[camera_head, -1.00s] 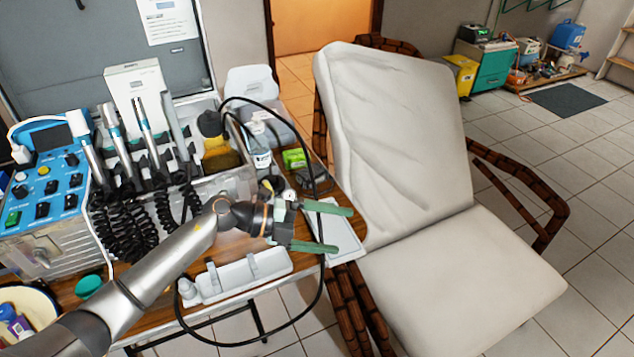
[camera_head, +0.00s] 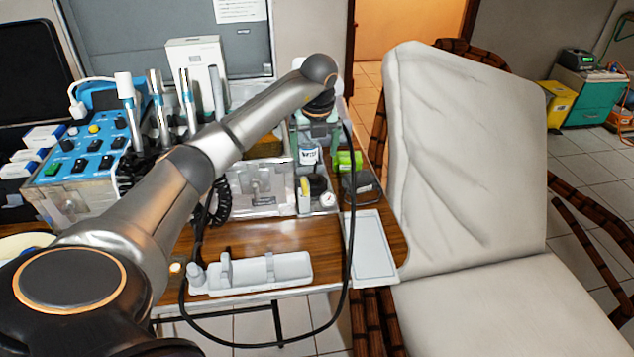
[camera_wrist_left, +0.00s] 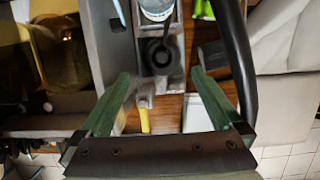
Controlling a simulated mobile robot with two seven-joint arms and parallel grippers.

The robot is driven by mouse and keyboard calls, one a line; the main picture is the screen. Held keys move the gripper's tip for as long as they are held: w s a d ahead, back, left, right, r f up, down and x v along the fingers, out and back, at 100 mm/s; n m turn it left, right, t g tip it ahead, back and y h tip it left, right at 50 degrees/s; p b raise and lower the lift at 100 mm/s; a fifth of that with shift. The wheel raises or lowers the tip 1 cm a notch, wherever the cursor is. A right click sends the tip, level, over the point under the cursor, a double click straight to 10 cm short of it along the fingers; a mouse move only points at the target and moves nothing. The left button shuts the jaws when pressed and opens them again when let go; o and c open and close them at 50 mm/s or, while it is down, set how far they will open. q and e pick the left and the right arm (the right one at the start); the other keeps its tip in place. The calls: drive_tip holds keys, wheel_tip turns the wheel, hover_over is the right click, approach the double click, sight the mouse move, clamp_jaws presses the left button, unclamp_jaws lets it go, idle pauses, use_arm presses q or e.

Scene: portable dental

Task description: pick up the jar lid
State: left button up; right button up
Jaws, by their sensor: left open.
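My left gripper (camera_head: 317,142) is open above a small grey caddy (camera_head: 304,208) at the table's right side, pointing down. In the left wrist view its green fingers (camera_wrist_left: 160,76) are apart with nothing held between them. A dark round piece (camera_wrist_left: 160,54) sits in a caddy compartment just beyond the fingertips; it also shows in the head view (camera_head: 317,184). I cannot tell for sure whether it is the jar lid. A white labelled jar (camera_head: 308,154) stands behind it, partly in the left wrist view (camera_wrist_left: 157,8). My right gripper is not in view.
Green rolls (camera_head: 346,161) and a dark box (camera_head: 361,187) stand to the right. A black hose (camera_head: 349,240) loops past the caddy's right side. A grey tray (camera_head: 370,250) lies in front. The chair (camera_head: 450,150) is beyond the table's right edge.

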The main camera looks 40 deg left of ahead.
sight(314, 177)
use_arm(q)
wheel_tip(314, 177, down, 3)
drive_tip(key=shift+f, duration=0.15)
drive_tip(key=b+x, duration=0.1)
drive_tip(key=x, duration=0.6)
drive_tip(key=shift+w+d+f, duration=0.1)
drive_tip(key=shift+f, duration=0.1)
drive_tip(key=c, duration=1.1)
drive_tip(key=shift+r, duration=0.15)
drive_tip(key=shift+c, duration=0.2)
